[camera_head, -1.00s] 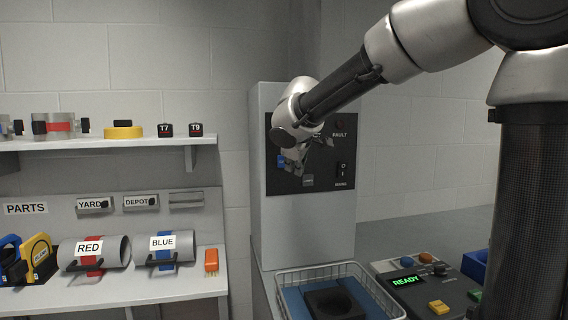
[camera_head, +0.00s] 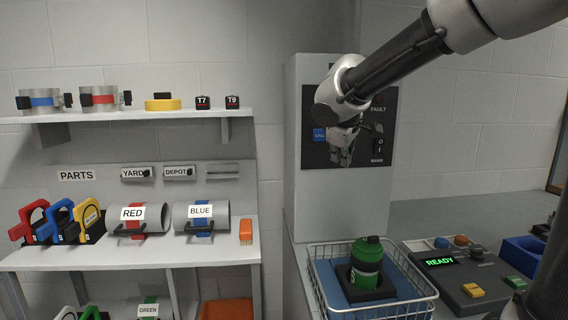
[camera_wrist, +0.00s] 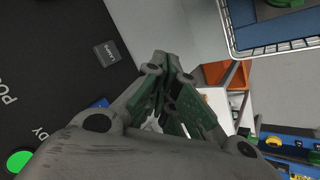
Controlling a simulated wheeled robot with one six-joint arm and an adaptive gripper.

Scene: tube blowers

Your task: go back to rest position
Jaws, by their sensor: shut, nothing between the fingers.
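My gripper (camera_head: 342,158) hangs in front of the black panel (camera_head: 312,150) on the grey cabinet (camera_head: 340,215), fingers pointing down. In the wrist view my gripper (camera_wrist: 172,65) has its fingertips together with nothing between them. Whether it touches the panel is unclear. The panel carries a blue button (camera_head: 319,135), a FAULT label and a rocker switch (camera_head: 379,145); my wrist hides part of it. The wrist view shows the panel close at the left, with a lit green round lamp (camera_wrist: 19,161).
A wire basket (camera_head: 318,271) below holds a green canister (camera_head: 367,262) in a black holder. Right of it are a READY console (camera_head: 477,296) and a blue bin (camera_head: 522,257). Left are a shelf (camera_head: 150,115) and a parts bench (camera_head: 130,255) with red and blue tubes.

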